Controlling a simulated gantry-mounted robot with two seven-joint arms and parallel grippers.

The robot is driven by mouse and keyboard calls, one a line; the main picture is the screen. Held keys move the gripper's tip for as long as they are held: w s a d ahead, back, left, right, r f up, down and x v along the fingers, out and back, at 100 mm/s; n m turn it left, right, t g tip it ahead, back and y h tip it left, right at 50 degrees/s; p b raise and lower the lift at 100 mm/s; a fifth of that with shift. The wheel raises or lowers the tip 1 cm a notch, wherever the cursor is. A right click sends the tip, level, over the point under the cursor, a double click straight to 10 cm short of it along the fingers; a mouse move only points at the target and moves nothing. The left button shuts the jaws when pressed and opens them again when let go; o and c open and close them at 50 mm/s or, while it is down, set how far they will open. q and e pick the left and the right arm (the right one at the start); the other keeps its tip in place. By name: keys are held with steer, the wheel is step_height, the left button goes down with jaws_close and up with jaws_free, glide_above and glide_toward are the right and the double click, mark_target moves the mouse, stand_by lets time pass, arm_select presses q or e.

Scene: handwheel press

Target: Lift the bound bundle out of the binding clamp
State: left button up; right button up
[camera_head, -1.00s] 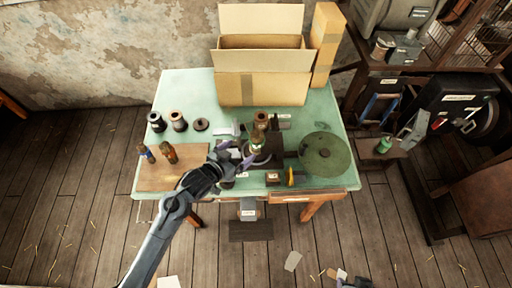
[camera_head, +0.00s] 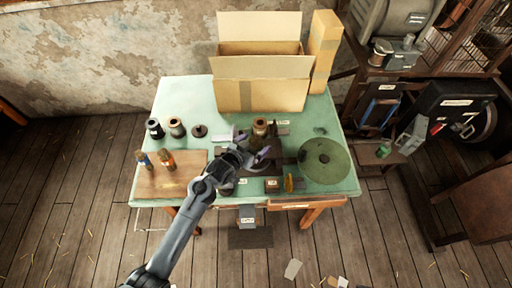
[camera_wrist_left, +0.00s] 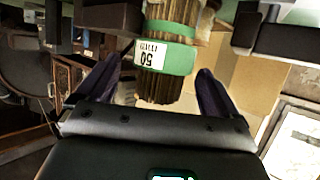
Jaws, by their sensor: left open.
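The bound bundle (camera_wrist_left: 165,58), brown rods with a green band and a white label reading 50, fills the top middle of the left wrist view. Dark clamp jaws (camera_wrist_left: 270,32) show on both sides of it at the top. My left gripper (camera_head: 252,147) is open, its purple fingers apart on either side of the bundle; I see gaps and no clear contact. In the head view the gripper and wrist hide most of the bundle. The dark clamp base (camera_head: 286,158) shows right of the gripper. My right gripper is not in view.
An open cardboard box (camera_head: 258,90) is at the back.

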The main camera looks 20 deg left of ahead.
arm_select(q)
steer(key=shift+w+d+f, duration=0.1)
steer(key=shift+w+f, duration=0.1)
steer(key=shift+w, duration=0.2)
steer(key=shift+c, duration=0.3)
steer(key=c, duration=1.2)
steer(key=shift+s+r, duration=0.1)
